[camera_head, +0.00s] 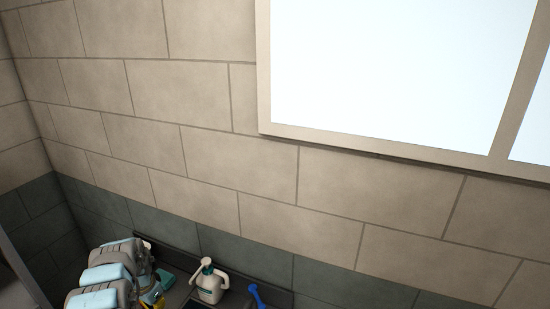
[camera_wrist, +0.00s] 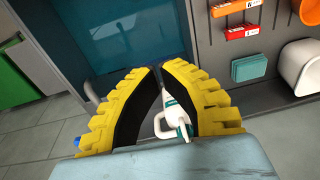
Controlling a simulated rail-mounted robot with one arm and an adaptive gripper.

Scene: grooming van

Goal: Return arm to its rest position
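My gripper (camera_wrist: 160,72) has two yellow ridged fingers with black inner pads. In the wrist view the tips come almost together, with nothing held between them. The gap widens toward the palm. In the head view, my grey and pale-blue arm (camera_head: 108,280) is at the lower left, with a bit of yellow finger beside it; the fingertips are not clear there. A white bottle with a teal label (camera_head: 208,283) stands to the right of the arm, apart from it. A white and teal item (camera_wrist: 172,122) shows beyond the fingers in the wrist view.
A blue tool (camera_head: 256,296) lies right of the bottle. A tiled wall (camera_head: 200,100) and bright window (camera_head: 390,70) fill the head view.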

